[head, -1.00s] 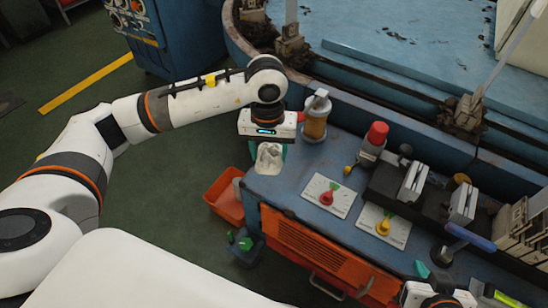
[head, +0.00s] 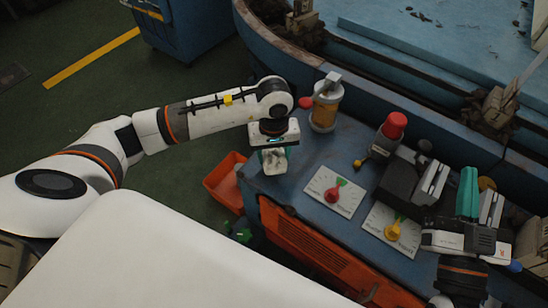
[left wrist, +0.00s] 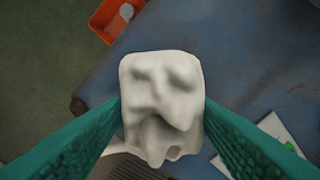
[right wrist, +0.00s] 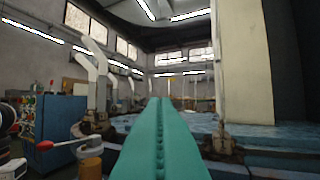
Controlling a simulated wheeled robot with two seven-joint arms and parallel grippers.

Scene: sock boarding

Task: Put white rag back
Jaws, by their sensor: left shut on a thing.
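The white rag (head: 275,166) is crumpled and hangs at the far-left corner of the blue workbench (head: 318,158). My left gripper (head: 273,158) points down and is shut on it. In the left wrist view the rag (left wrist: 160,75) bulges between the two green fingers (left wrist: 162,112), above the bench's edge area. I cannot tell whether the rag touches the bench top.
An orange bin (head: 226,181) stands on the floor left of the bench.

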